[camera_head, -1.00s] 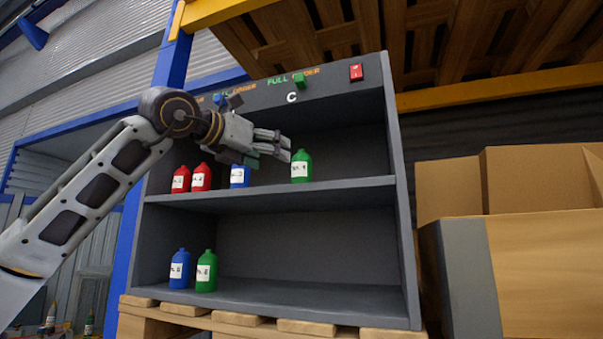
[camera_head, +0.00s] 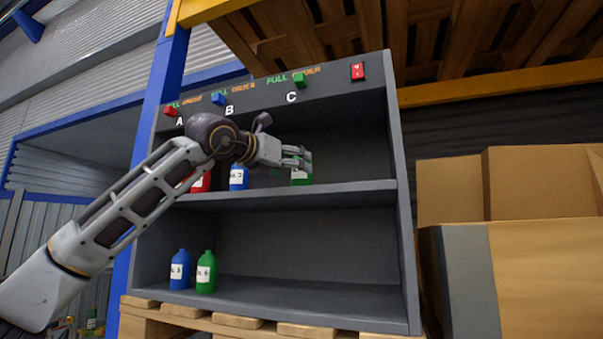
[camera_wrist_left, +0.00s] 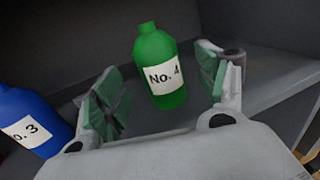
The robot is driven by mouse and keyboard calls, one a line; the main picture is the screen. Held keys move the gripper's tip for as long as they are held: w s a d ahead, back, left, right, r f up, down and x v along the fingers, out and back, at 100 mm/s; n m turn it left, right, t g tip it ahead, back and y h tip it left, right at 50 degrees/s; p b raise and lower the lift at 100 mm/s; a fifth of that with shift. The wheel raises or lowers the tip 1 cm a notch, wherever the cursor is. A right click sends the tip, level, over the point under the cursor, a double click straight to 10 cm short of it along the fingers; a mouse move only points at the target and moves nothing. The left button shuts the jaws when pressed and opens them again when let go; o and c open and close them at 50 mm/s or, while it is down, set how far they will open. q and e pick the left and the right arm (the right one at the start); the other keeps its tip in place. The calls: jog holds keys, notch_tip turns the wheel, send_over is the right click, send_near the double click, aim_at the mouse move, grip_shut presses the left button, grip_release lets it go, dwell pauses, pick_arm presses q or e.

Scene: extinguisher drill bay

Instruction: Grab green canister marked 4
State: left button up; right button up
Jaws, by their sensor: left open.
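The green canister marked No. 4 (camera_wrist_left: 158,52) stands upright on the upper shelf. It also shows in the head view (camera_head: 301,178), partly hidden behind my left gripper. My left gripper (camera_head: 303,158) is open, with its fingers pointing at the canister. In the left wrist view the open fingers (camera_wrist_left: 160,90) stand on either side of the canister's front, with a gap to each side. I cannot tell how deep the canister sits between them. My right gripper is in neither view.
A blue canister marked 3 (camera_head: 238,178) stands to the left on the upper shelf (camera_head: 355,190), beside red (camera_head: 201,183). A blue (camera_head: 180,270) and a green canister (camera_head: 206,272) stand on the lower shelf. Cardboard boxes (camera_head: 450,190) are at the right.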

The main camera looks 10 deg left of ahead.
pick_arm(q)
jog(key=shift+w, duration=0.1)
jog(key=shift+p+x, duration=0.7)
jog(key=shift+x, duration=0.35)
jog(key=shift+p+x, duration=0.65)
jog(key=shift+x, duration=0.9)
jog(key=shift+f, duration=0.1)
jog(key=shift+a, duration=0.1)
jog(key=c, duration=1.3)
